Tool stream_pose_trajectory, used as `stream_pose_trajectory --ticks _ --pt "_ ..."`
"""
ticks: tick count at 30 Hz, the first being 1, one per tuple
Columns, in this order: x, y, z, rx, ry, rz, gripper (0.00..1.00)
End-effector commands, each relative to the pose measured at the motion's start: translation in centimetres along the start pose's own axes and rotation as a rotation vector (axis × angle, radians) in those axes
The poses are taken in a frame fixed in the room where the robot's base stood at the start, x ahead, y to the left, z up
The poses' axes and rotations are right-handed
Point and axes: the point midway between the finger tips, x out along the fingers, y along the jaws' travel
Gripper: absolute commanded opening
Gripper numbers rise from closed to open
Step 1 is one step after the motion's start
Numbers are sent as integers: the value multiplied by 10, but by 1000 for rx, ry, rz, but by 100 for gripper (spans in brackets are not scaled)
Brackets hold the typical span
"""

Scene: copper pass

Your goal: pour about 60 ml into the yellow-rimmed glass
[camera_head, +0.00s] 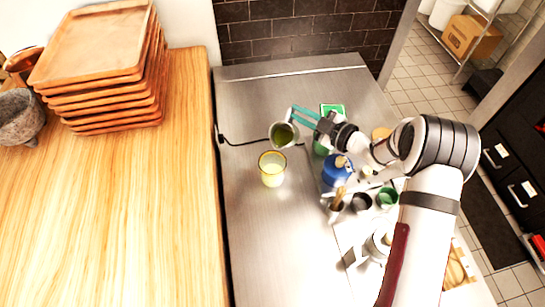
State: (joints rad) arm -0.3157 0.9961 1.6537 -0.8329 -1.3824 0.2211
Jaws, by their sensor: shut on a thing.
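The yellow-rimmed glass (272,180) stands upright on the steel counter, near the middle of the view. Its inside looks pale yellow-green; I cannot tell how much liquid is in it. My gripper (295,116), with teal fingers, is shut on a small pale cup (273,138). Dark green liquid shows inside the cup. The cup is just behind and slightly right of the glass in the picture, and its mouth faces the camera. It looks tilted towards the glass, but the exact angle is unclear. No stream of liquid is visible between them.
A blue pot (338,172), a green cup (387,197) and a dark cup (361,203) stand right of the glass. A green box (332,109) is behind my gripper. Stacked wooden trays (95,45) sit on the wooden counter (150,220). The steel counter's front is clear.

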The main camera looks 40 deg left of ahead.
Motion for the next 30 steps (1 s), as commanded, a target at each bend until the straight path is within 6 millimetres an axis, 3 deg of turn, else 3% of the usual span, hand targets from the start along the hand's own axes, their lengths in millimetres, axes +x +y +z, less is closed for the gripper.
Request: stream_pose_trajectory --ticks 8,21,30 --pt "4 0 10 48 -10 -20 0" --pt "31 27 60 478 -99 -197 0" --pt "35 37 65 616 -127 -252 0"
